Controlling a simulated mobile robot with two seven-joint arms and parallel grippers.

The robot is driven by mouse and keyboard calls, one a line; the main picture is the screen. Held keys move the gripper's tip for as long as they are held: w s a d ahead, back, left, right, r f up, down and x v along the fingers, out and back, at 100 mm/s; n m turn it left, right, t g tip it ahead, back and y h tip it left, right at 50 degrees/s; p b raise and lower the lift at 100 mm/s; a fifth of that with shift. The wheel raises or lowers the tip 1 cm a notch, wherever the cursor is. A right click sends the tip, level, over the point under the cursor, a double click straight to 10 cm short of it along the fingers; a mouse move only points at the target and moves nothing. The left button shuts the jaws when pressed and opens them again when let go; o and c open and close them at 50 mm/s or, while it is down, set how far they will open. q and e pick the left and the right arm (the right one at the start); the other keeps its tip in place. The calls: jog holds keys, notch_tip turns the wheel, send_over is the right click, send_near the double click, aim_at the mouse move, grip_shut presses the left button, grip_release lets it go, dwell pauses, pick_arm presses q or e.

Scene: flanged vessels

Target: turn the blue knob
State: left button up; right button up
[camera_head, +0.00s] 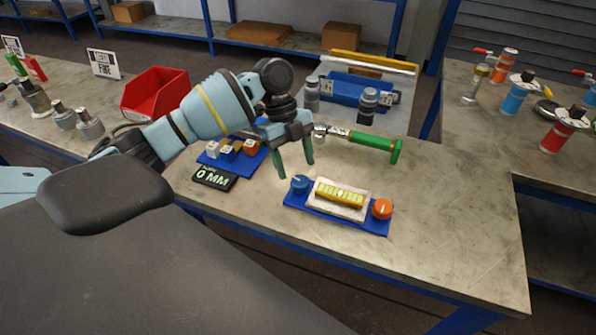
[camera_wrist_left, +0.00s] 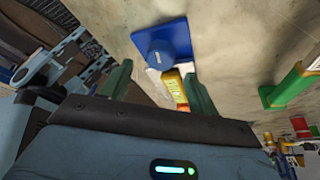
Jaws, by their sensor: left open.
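The blue knob (camera_head: 300,184) sits at the left end of a blue base plate (camera_head: 337,220) on the workbench. An orange knob (camera_head: 381,208) sits at the plate's right end, with a yellow level vial on a white block (camera_head: 341,196) between them. My left gripper (camera_head: 294,168) is open and empty, above and just behind the blue knob, fingers pointing down. In the left wrist view the blue knob (camera_wrist_left: 165,60) lies beyond and between the two green fingertips (camera_wrist_left: 159,82), apart from them. My right gripper is in neither view.
A green-handled tool (camera_head: 370,141) lies behind the plate. A 0 MM display (camera_head: 214,178) and a blue tray of small blocks (camera_head: 232,152) stand to the left. A red bin (camera_head: 155,92) is farther left. The bench front right is clear.

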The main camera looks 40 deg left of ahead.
pick_arm(q)
jog(key=shift+v, duration=2)
jog(key=shift+f, duration=0.1)
